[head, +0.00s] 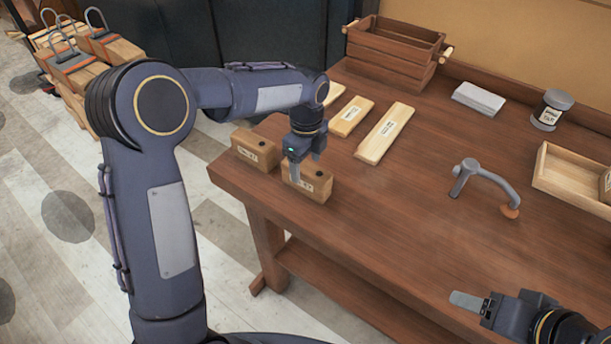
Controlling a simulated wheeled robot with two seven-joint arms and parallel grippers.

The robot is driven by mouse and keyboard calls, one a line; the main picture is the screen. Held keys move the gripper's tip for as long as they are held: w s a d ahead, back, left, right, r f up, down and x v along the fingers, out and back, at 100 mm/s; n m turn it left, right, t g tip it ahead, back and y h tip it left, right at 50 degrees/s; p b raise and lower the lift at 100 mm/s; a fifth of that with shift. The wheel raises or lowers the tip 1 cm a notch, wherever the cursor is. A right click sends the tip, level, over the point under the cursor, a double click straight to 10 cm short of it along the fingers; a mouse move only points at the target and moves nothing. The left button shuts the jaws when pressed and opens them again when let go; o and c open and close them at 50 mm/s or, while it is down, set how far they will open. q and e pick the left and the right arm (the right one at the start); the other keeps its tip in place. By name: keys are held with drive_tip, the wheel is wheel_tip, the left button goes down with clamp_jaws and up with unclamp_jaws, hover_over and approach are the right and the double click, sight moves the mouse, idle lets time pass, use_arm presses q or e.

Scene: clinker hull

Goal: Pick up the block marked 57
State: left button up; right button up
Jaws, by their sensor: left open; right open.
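Two wooden blocks with white labels stand near the table's left corner. One block (254,151) is further left, and the other block (318,186) is nearer the front edge. Their label numbers are too small to read surely, so I cannot tell which is marked 57. My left gripper (296,174) points down at the nearer block, with its jaws open. One finger shows in front of this block's face and partly covers it; I cannot tell whether it touches. My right gripper (468,301) is open and empty over the table's front right part.
Pale labelled planks (384,133) lie behind the blocks. A grey clamp-like tool (486,183) lies mid-table. The table's front middle is clear.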

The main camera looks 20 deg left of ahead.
use_arm(q)
drive_tip(key=shift+s+f, duration=0.15)
drive_tip(key=shift+f, duration=1.75)
drive_tip(key=c, duration=1.3)
drive_tip(key=shift+o, duration=0.2)
drive_tip(key=shift+r, duration=0.15)
